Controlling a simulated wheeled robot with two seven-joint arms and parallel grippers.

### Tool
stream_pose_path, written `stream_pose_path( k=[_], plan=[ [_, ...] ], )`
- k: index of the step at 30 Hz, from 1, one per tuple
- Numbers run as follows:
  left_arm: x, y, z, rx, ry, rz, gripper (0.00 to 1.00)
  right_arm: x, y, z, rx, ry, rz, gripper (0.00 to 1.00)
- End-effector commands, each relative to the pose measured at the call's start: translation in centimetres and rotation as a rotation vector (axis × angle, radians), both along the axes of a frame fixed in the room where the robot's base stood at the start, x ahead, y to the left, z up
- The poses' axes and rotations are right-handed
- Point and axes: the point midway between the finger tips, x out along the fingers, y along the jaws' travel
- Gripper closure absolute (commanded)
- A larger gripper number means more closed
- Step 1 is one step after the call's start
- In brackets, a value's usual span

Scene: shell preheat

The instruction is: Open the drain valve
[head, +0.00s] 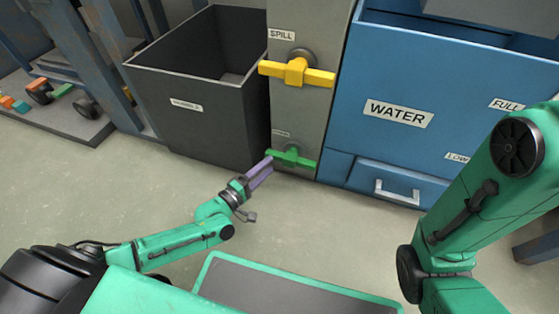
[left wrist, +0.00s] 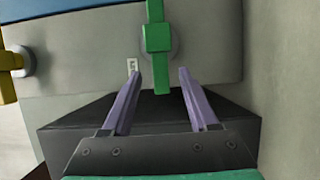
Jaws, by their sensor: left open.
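A green valve handle (head: 292,157) sits low on the grey panel (head: 300,115), under a small label too small to read. Its bar lies roughly level in the head view. My left gripper (head: 270,164) reaches it from the lower left, fingertips at the handle's left end. In the left wrist view the green handle (left wrist: 158,45) hangs between the two purple fingers (left wrist: 158,74), which are open and stand apart on either side of its end. I cannot tell whether either finger touches it. My right gripper is out of view; only my right arm shows.
A yellow handle (head: 297,71) under a SPILL label is above the green one. A dark open bin (head: 200,125) stands to the left. A blue WATER tank (head: 425,80) with a handled drawer (head: 396,188) stands to the right. Bare floor (head: 110,190) lies in front.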

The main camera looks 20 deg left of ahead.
Motion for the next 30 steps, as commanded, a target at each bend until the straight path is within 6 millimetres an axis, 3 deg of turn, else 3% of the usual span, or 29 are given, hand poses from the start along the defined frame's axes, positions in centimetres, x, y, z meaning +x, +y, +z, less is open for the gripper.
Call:
stream_pose_path(
  k=[1, 7, 17, 18, 22, 30],
  plan=[
    [1.3, -0.6, -0.4, -0.004, -0.005, 0.001, 0.40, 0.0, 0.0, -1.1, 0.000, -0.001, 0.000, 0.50],
    [4.9, -2.4, -0.3, -0.001, -0.002, 0.002, 0.40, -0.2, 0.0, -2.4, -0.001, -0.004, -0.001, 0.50],
    [5.8, -2.8, 0.0, 0.001, 0.000, 0.000, 0.40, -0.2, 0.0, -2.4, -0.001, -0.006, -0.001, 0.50],
    [5.8, -2.8, 0.0, 0.002, 0.000, 0.000, 0.48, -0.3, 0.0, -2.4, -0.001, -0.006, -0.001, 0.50],
    [5.8, -2.8, 0.0, 0.002, 0.000, 0.000, 0.97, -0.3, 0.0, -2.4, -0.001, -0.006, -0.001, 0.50],
    [5.7, -2.8, -0.1, 0.002, 0.000, 0.001, 1.00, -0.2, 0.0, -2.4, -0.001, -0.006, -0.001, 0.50]
  ],
)
